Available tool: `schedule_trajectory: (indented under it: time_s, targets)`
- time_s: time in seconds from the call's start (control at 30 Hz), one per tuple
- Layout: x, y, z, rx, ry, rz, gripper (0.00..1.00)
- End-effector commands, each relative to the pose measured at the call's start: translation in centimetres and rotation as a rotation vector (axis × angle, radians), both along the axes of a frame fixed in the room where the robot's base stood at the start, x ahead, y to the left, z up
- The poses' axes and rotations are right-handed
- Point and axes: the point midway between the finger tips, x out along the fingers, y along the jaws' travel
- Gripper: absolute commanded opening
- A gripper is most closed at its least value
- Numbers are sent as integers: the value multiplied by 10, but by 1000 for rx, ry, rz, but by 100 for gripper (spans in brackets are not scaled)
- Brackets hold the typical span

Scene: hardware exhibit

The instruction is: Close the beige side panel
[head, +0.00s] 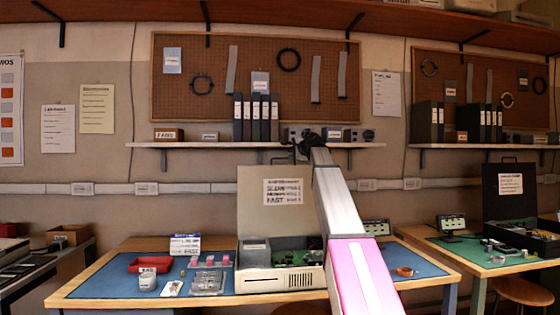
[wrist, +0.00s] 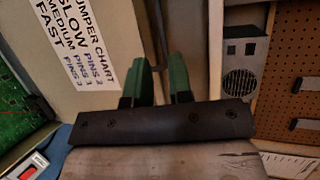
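The beige side panel (head: 262,215) stands upright at the back of the open beige computer case (head: 295,278) on the blue-topped table. It carries a white jumper-chart label (head: 283,192). My arm reaches up in front of the case, and my gripper (head: 306,146) is near the panel's upper right corner in the picture. In the wrist view, my gripper (wrist: 160,82) shows two green fingers with a gap between them. The panel (wrist: 108,75) fills the left side, close to the fingers. I cannot tell whether they touch it. The panel's lower right is hidden behind my arm.
A wall shelf (head: 225,145) with binders and small boxes is close to my gripper's height. A red tray (head: 150,265), a white cup (head: 148,280) and small parts lie left of the case. Another table with a black open case (head: 508,190) stands at the right.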

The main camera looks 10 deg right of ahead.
Motion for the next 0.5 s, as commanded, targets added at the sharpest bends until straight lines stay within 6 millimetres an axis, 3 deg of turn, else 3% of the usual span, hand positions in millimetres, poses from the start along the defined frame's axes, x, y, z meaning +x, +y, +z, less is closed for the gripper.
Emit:
schedule_trajectory:
  time_s: [0.5]
  targets:
    - [72,31,-20,-1,1,0,20]
